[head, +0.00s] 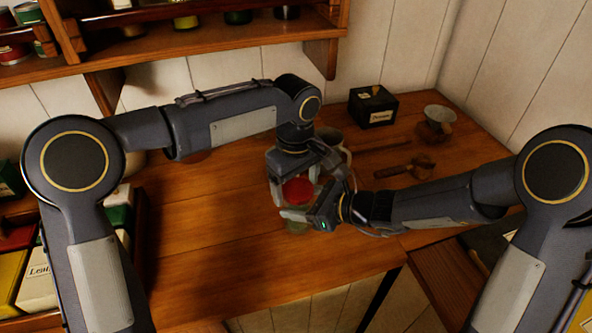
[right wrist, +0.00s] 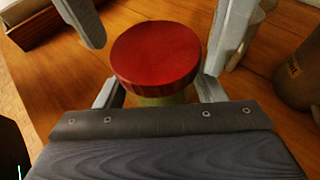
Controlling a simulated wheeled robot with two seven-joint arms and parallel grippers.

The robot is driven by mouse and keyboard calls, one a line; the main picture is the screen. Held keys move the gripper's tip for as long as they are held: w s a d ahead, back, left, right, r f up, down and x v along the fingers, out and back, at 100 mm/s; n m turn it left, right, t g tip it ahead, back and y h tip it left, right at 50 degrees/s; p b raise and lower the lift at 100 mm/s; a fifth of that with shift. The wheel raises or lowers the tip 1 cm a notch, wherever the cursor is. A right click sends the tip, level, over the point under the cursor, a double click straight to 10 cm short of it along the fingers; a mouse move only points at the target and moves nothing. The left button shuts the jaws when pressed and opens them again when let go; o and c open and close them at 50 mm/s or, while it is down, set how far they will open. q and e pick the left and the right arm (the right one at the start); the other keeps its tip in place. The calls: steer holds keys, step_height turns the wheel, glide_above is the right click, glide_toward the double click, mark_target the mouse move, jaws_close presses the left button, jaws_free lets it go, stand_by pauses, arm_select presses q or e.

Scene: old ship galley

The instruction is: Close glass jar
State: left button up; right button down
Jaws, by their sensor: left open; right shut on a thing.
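The red round lid (head: 298,191) is on top of the greenish glass jar (head: 297,229) over the wooden counter. The lid is large in the right wrist view (right wrist: 155,55), with a strip of the jar (right wrist: 168,99) below it. I cannot tell whether the lid is fully seated. My left gripper (head: 294,194) points down from above and is open, with one finger on each side of the lid. My right gripper (head: 295,218) comes in from the right, below the lid, and is shut on the jar. The fingers and hand hide much of the jar.
A mug (head: 333,143) stands close behind my left gripper. A black box (head: 373,108), a grinder-like item (head: 437,122) and a wooden utensil (head: 403,167) are at the back right. A crate of tins (head: 137,225) is at left. The counter left of the jar is clear.

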arm_select(q)
steer(key=shift+f, duration=0.4)
steer(key=shift+c, duration=0.3)
